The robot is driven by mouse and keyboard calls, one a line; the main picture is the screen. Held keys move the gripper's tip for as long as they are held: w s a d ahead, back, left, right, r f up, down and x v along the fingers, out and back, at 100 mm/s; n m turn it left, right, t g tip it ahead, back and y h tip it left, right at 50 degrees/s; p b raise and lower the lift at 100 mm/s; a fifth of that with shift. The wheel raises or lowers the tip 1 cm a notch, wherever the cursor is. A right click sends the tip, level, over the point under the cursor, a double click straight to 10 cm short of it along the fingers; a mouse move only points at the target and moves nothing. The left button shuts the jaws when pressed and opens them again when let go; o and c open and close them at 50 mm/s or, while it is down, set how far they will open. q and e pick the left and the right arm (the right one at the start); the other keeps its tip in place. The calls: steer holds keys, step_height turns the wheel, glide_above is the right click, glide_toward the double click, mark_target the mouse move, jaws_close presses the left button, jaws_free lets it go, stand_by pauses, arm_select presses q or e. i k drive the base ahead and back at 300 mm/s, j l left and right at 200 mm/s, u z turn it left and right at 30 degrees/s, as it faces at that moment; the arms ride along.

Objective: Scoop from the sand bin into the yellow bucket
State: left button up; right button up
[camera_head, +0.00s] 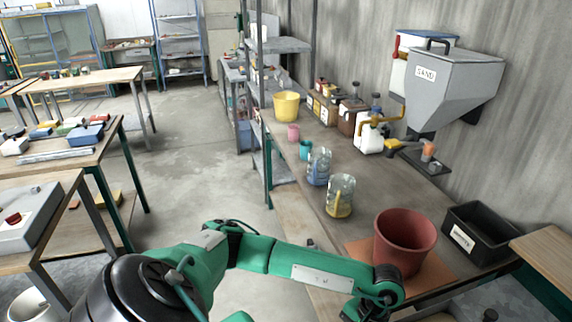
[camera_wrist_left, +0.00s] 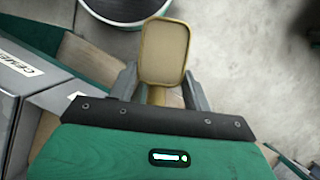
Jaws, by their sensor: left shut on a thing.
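The sand bin (camera_head: 443,85) is a grey hopper labelled SAND, mounted on the wall at the upper right of the head view. The yellow bucket (camera_head: 286,106) stands at the far end of the long bench, and its inside is mostly hidden. My left arm reaches across the bottom of the head view, with its gripper out of that picture. In the left wrist view my left gripper (camera_wrist_left: 158,84) is shut on a tan-yellow scoop (camera_wrist_left: 165,52), gripping its handle. My right gripper is in neither view.
On the bench (camera_head: 312,223) stand a red-brown pot (camera_head: 404,245), two clear jars (camera_head: 340,196), pink and teal cups, and a black crate (camera_head: 478,236). A grey box labelled CEMENT (camera_wrist_left: 38,62) lies left of the gripper in the wrist view. The floor (camera_head: 190,140) between the tables is clear.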

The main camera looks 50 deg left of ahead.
mark_target(286, 102)
steer(key=i+j, duration=0.15)
steer(key=j, duration=0.7)
steer(key=i+j, duration=0.15)
steer(key=j, duration=0.7)
steer(key=i+j+z, duration=0.1)
steer(key=j, duration=0.8)
steer(key=i+j, duration=0.1)
steer(key=j, duration=0.75)
steer(key=i+j, duration=0.15)
steer(key=j, duration=0.7)
steer(key=i+j+z, duration=0.1)
steer(key=j, duration=0.8)
